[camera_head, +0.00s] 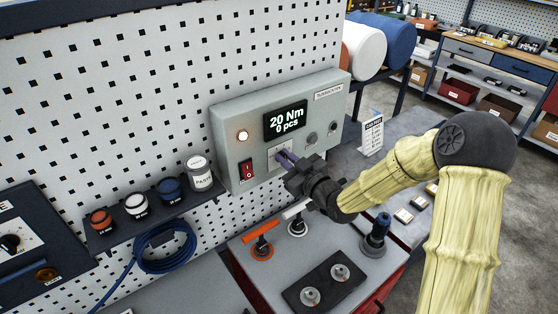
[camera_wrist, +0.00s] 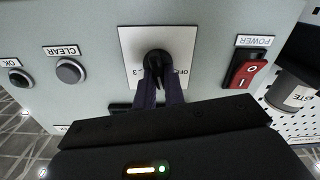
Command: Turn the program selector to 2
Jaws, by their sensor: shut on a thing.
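The program selector is a black knob (camera_wrist: 157,60) on a white plate (camera_wrist: 130,45) on the grey control box (camera_head: 232,115). The wrist view is upside down; a 3 shows left of the knob and a partly covered OFF at its right. My gripper (camera_wrist: 160,84) is shut on the knob, its two dark fingers on either side of it. In the head view my gripper (camera_head: 286,159) reaches the white plate (camera_head: 273,157) from the right and hides the knob. The knob's pointer direction and the other position marks are hidden. The display (camera_head: 286,121) reads 20 Nm, 0 pcs.
A red power switch (camera_head: 247,169) and a lit lamp (camera_head: 243,135) are left of the selector. The CLEAR button (camera_wrist: 70,71) and OK button (camera_wrist: 19,78) are on its other side. A paste can (camera_head: 200,174) stands near the box. Tools stand on the trolley top (camera_head: 290,255) below.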

